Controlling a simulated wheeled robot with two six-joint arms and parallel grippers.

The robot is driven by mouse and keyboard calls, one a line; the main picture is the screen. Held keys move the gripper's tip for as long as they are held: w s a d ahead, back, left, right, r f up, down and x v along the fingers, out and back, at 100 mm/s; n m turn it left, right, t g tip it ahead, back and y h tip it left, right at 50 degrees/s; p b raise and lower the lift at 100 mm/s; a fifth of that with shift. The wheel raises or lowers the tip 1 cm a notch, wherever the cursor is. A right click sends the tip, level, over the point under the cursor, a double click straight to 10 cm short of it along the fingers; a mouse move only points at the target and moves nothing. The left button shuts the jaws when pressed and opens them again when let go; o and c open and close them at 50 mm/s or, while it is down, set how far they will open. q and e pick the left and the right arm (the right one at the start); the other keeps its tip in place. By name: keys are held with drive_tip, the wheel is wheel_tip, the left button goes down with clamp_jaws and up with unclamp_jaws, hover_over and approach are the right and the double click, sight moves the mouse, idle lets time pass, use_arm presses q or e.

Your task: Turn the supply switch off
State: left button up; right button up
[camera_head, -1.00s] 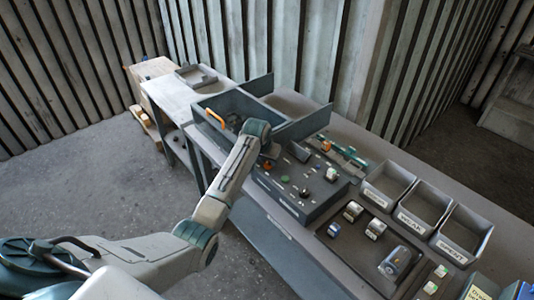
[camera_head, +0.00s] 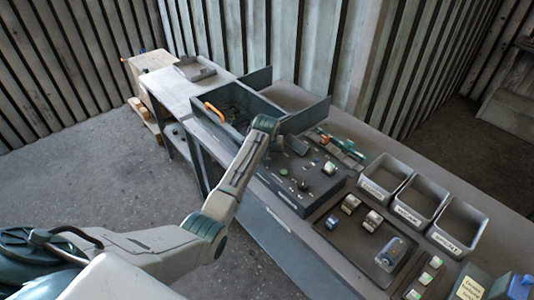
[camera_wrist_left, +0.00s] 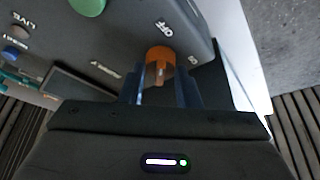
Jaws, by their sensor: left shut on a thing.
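The supply switch is an orange knob (camera_wrist_left: 160,57) on the grey panel, with the labels OFF and ON printed beside it in the left wrist view. My left gripper (camera_wrist_left: 160,88) is shut on the knob, with one dark blue finger on each side. I cannot tell clearly which label the knob points to. In the head view my left gripper (camera_head: 272,148) is at the left end of the control panel (camera_head: 307,201), and my own wrist hides the knob there. My right gripper is not in view.
A green button (camera_wrist_left: 88,5) is on the panel near the switch. Several grey bins (camera_head: 421,200) and a tray of parts (camera_head: 340,240) lie to the right.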

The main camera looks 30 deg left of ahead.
use_arm(q)
drive_tip(key=o, duration=1)
drive_tip(key=shift+c, duration=0.2)
drive_tip(key=b+v, duration=0.3)
drive_tip(key=v, duration=0.7)
drive_tip(key=shift+r+b, duration=0.35)
drive_tip(key=shift+b, duration=0.05)
drive_tip(key=shift+s+d+f, duration=0.1)
drive_tip(key=shift+s, duration=0.15)
